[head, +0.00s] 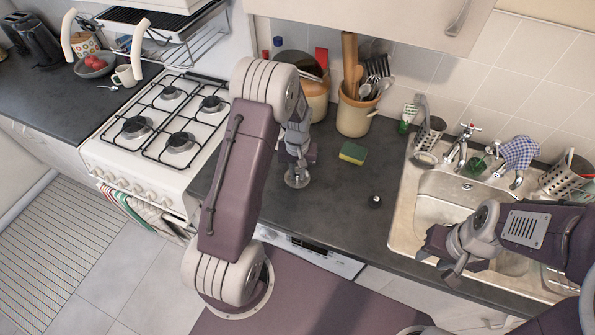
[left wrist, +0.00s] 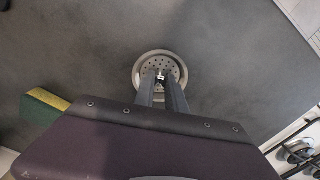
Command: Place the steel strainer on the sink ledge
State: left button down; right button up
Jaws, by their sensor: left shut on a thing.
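The steel strainer (head: 298,178) is a small round perforated disc over the dark counter, left of the sink. It also shows in the left wrist view (left wrist: 146,62). My left gripper (left wrist: 160,78) is shut on its central knob; whether the disc touches the counter I cannot tell. The steel sink (head: 402,215) is at the right, with its ledge (head: 437,172) around the basin. My right gripper (head: 434,268) is over the front left of the sink, its fingers apart and empty.
A green and yellow sponge (head: 353,153) and a small black stopper (head: 375,201) lie between strainer and sink. A utensil crock (head: 355,113) stands behind. Taps (head: 462,148), a steel caddy (head: 430,135) and a blue checked cloth (head: 519,152) crowd the sink's back. The stove (head: 150,150) is left.

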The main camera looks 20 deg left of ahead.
pick_arm(q)
jog(key=shift+w+a+f, duration=0.1)
jog(key=shift+f, duration=0.1)
jog(key=shift+s, duration=0.2)
jog(key=c, duration=1.7)
grip_release()
jog(key=shift+c, duration=0.2)
jog(key=o, duration=0.4)
jog(key=shift+w+f, duration=0.1)
jog(key=shift+c, duration=0.2)
